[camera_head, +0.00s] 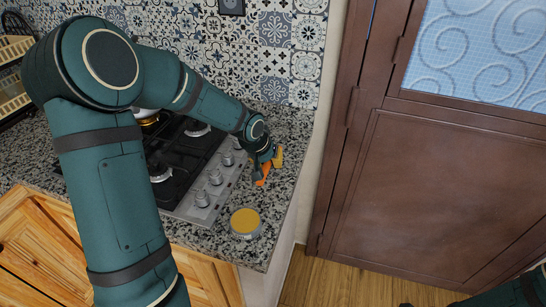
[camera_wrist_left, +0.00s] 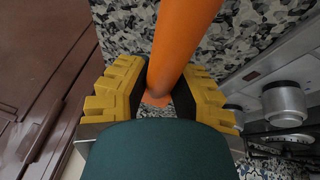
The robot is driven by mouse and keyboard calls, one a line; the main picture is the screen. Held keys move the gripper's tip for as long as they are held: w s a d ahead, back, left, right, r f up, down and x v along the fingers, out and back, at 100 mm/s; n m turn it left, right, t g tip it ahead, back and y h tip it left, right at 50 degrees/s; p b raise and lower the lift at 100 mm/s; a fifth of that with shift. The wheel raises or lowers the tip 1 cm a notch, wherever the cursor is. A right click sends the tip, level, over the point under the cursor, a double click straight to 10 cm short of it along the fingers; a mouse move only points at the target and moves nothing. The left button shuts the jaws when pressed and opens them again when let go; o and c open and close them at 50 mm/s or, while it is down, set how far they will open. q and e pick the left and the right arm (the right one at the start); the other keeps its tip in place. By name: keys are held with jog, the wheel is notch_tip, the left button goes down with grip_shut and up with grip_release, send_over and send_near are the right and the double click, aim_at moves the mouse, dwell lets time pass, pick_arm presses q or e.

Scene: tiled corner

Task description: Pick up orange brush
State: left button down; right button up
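The orange brush (camera_head: 263,174) is at the right end of the granite counter, partly hidden by my left gripper (camera_head: 271,160). In the left wrist view the brush's smooth orange handle (camera_wrist_left: 183,40) runs from the top edge down between the yellow fingers of the left gripper (camera_wrist_left: 162,85). Whether the brush is clear of the counter is hard to tell. Part of my right arm shows at the lower right of the head view, but its gripper is not visible.
A round tin with a yellow top (camera_head: 245,222) stands near the counter's front edge. A gas hob (camera_head: 190,165) with several silver knobs is left of my left gripper. A tiled wall is behind, and a brown door (camera_head: 425,190) is to the right.

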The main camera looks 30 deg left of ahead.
dwell(0.3)
pick_arm(q)
notch_tip(320, 180, up, 10)
jog(key=shift+p, duration=1.25)
jog(key=c, duration=1.5)
grip_release()
grip_shut()
jog(key=shift+f, duration=0.1)
